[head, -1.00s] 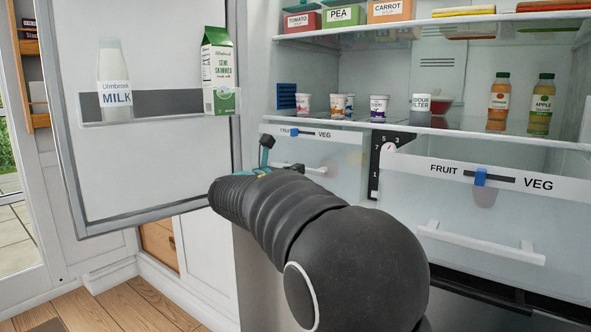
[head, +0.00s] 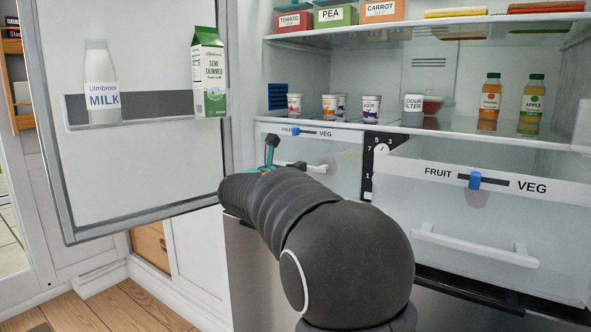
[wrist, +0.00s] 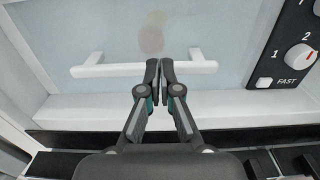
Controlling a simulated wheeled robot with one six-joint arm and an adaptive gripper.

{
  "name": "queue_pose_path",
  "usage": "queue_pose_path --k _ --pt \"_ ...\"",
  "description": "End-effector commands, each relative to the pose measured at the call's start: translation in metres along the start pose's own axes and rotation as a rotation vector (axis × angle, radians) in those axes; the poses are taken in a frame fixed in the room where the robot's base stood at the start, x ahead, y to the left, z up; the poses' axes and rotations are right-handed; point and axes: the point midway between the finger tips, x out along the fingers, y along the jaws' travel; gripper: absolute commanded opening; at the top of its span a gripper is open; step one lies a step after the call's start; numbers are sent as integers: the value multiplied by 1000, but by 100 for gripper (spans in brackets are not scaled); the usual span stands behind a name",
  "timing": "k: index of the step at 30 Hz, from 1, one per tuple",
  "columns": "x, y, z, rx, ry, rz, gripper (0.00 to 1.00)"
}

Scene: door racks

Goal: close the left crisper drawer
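The left crisper drawer (head: 340,160) has a clear front, a FRUIT/VEG slider strip along its top and a white bar handle (head: 318,168). The drawer front (wrist: 110,30) and its handle (wrist: 100,70) also fill much of the wrist view. My gripper (wrist: 160,72) has its two fingers together, with no object visible between them. The fingertips overlap the middle of the handle in the wrist view; whether they touch it cannot be told. In the head view my gripper (head: 270,155) shows partly at the handle's left, mostly hidden behind my arm. How far the drawer stands out is unclear.
The right crisper drawer (head: 480,215) is beside it, past a dial panel (head: 376,160). A glass shelf (head: 450,132) with pots and bottles lies above. The open fridge door (head: 150,165), holding milk, stands at the left of my arm.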

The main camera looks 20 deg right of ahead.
Motion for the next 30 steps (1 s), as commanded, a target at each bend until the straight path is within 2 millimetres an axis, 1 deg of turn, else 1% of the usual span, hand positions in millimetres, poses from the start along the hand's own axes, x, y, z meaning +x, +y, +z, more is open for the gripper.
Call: queue_pose_path --k 2,5,8,9,15,19,24,30 --pt "-4 -1 3 1 -4 -2 0" --pt "-18 2 2 1 -4 -1 0" --pt "-37 5 2 1 -3 1 0" --pt "-46 6 1 2 -3 2 0" --pt "-88 5 0 1 -2 2 0" --pt "-111 5 1 1 -2 0 0" --pt "-129 5 0 0 -2 -2 0" --pt "-136 4 1 2 -1 -5 0"
